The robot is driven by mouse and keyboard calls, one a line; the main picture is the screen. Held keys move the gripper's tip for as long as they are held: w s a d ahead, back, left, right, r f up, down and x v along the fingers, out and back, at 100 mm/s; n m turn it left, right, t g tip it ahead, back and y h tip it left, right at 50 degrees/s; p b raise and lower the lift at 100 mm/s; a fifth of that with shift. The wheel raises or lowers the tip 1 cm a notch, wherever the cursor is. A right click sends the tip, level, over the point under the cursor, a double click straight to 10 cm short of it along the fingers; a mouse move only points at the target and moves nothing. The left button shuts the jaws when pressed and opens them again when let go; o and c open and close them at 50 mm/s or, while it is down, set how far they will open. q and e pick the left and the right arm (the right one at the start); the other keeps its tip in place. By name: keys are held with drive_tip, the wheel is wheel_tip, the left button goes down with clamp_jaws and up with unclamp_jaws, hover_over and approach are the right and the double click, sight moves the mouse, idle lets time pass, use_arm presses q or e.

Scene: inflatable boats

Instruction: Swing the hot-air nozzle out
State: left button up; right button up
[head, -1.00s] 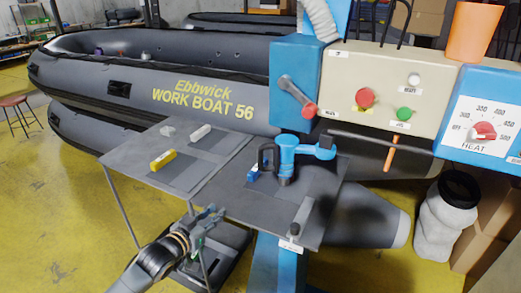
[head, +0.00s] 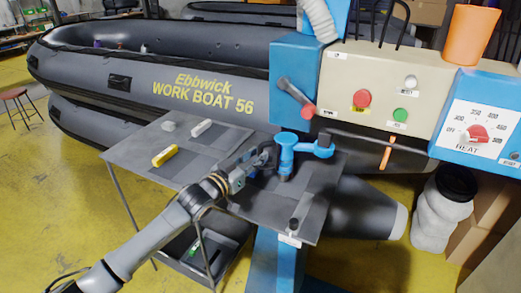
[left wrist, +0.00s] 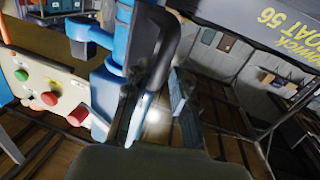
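The hot-air nozzle unit (head: 287,160) is a blue upright body with a blue arm reaching right over the grey table. A black loop handle (head: 268,152) is on its left side. In the left wrist view the handle (left wrist: 170,45) is large, beside the blue body (left wrist: 105,88). My left gripper (head: 252,165) is at the handle. In the left wrist view its fingers (left wrist: 157,108) are apart, with the handle's lower part between them and a gap on the right. I cannot tell whether they touch it. My right gripper is not in view.
The control panel (head: 385,75), with red and green buttons, and the heat dial (head: 476,134) stand at the right. A grey boat (head: 150,80) lies behind.

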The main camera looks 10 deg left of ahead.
use_arm(q)
drive_tip(key=shift+x, duration=1.4)
clamp_jaws()
